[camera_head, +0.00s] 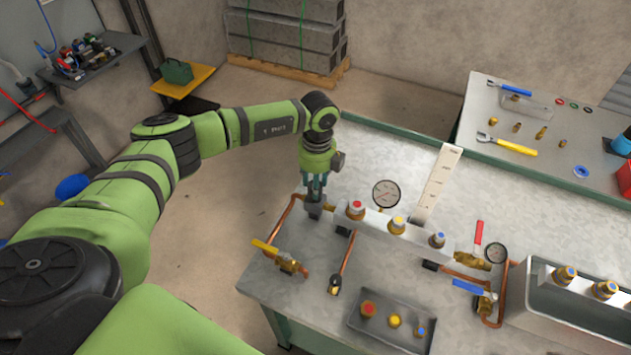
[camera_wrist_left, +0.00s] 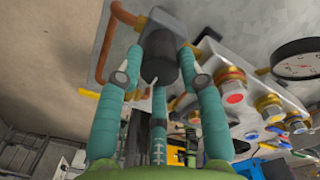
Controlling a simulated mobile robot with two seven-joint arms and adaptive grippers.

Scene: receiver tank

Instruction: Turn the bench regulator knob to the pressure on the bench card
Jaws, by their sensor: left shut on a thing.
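My left gripper (camera_head: 316,190) points down at the left end of the bench manifold. It is shut on the dark regulator knob (camera_wrist_left: 158,68), with teal fingers around its sides in the left wrist view. The grey regulator body (camera_wrist_left: 165,20) sits behind the knob, joined to a copper pipe. In the head view the fingers partly hide the regulator (camera_head: 313,211). A round white gauge (camera_head: 386,194) stands just right of it; its reading is too small to tell. A tall white card (camera_head: 437,183) stands behind the manifold; its marks are unreadable. My right gripper is out of view.
The manifold (camera_head: 376,221) carries red, yellow and blue capped fittings. A yellow-handled valve (camera_head: 288,264), a red lever (camera_head: 478,234), a second gauge (camera_head: 496,253) and a grey tray (camera_head: 392,322) are nearby. A second table (camera_head: 560,150) with tools stands behind.

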